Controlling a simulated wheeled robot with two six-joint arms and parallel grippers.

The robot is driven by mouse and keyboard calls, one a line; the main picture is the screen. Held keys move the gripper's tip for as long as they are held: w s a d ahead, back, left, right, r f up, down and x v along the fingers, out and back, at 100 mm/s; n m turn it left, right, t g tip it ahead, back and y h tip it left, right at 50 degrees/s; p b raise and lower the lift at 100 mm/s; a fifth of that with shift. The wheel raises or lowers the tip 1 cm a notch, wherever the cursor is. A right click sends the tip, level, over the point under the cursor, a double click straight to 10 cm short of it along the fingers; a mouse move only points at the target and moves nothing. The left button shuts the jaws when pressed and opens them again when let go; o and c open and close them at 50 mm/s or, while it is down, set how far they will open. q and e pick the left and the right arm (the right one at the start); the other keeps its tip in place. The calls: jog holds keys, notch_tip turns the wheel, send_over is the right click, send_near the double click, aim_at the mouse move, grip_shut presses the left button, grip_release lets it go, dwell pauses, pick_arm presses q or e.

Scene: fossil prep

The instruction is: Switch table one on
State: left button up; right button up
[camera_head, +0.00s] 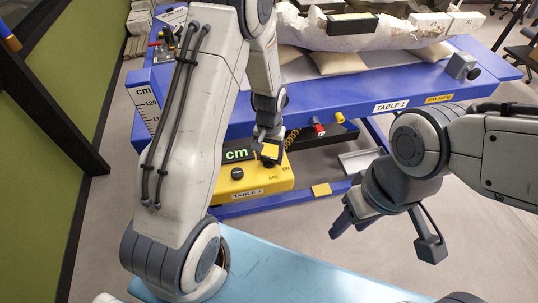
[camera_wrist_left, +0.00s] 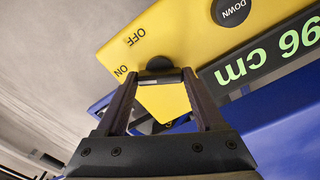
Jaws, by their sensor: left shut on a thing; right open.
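The yellow control box (camera_head: 255,188) labelled TABLE 1 sits low below the blue table (camera_head: 365,108), which also carries a TABLE 1 label. My left gripper (camera_head: 270,155) reaches down over the box. In the left wrist view, my left gripper (camera_wrist_left: 160,76) is shut on a black rotary switch (camera_wrist_left: 158,63) beside the OFF and ON markings on the box (camera_wrist_left: 195,35). The fingers partly hide the switch, and I cannot tell which marking it points to. The green display (camera_wrist_left: 262,50) reads 96 cm. My right gripper (camera_head: 352,222) is open and empty, away from the box.
A black DOWN button (camera_wrist_left: 232,10) is on the box near the display. A large pale jacketed fossil (camera_head: 330,35) and pads lie on the table. A light blue surface (camera_head: 285,272) is in front of me. Grey floor (camera_head: 475,225) is open at right.

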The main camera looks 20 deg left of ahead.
aim_at(269, 157)
pick_arm(q)
jog(key=o, duration=1.4)
notch_tip(269, 157, up, 10)
jog(key=shift+r+b, duration=0.25)
jog(key=shift+b, duration=0.75)
jog(key=s+d+r+m+b, duration=0.1)
jog(key=s+d+r+m, duration=0.35)
jog(key=s+d, duration=0.65)
jog(key=s+d+m, duration=0.1)
jog(key=s, duration=0.3)
jog(key=s+d+r+m, duration=0.1)
jog(key=s, duration=0.3)
jog(key=s+d+r+m+h, duration=0.1)
jog(key=s+m, duration=0.1)
jog(key=s, duration=0.2)
jog(key=shift+s+b, duration=0.35)
jog(key=shift+b, duration=0.05)
